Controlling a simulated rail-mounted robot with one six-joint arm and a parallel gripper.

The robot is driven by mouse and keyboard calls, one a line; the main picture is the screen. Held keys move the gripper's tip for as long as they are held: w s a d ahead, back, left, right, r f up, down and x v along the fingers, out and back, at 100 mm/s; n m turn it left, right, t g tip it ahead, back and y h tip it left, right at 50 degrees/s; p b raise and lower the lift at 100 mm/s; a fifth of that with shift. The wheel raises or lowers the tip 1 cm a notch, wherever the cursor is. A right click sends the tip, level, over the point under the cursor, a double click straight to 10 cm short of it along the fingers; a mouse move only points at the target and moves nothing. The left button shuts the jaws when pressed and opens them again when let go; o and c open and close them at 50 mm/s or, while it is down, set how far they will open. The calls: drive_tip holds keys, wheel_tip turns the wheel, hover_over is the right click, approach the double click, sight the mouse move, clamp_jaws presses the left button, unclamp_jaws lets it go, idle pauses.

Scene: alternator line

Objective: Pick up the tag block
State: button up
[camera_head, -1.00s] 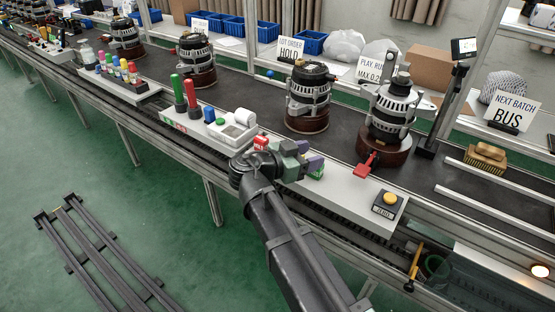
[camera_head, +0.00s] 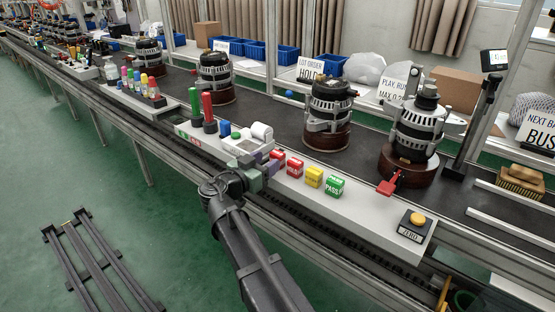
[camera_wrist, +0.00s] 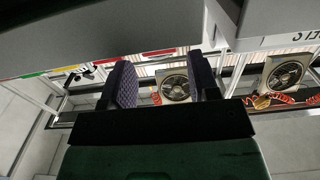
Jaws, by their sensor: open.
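Several small tag blocks stand in a row on the white shelf (camera_head: 375,215) in the head view. From left they are a red block (camera_head: 277,156), a second red block (camera_head: 295,167), a yellow block (camera_head: 314,177) and a green block marked PASS (camera_head: 335,187). Which one the task means is not shown. My gripper (camera_head: 266,172) is open at the shelf's front edge, just left of the first red block, which it partly overlaps in the picture. In the wrist view my gripper's pads (camera_wrist: 164,80) are apart with nothing held; thin red, yellow and green strips show beyond.
A label printer (camera_head: 250,143) sits just behind my gripper, with red and green cylinders (camera_head: 208,108) to its left. Alternators (camera_head: 329,112) stand on the dark belt behind. A button box marked ZERO (camera_head: 414,223) is at the shelf's right end.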

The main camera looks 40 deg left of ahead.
sight(274, 155)
drive_tip(key=w, duration=0.4)
drive_tip(key=shift+r, duration=0.1)
drive_tip(key=shift+s, duration=0.1)
drive_tip(key=c, duration=0.7)
drive_tip(key=shift+r, duration=0.15)
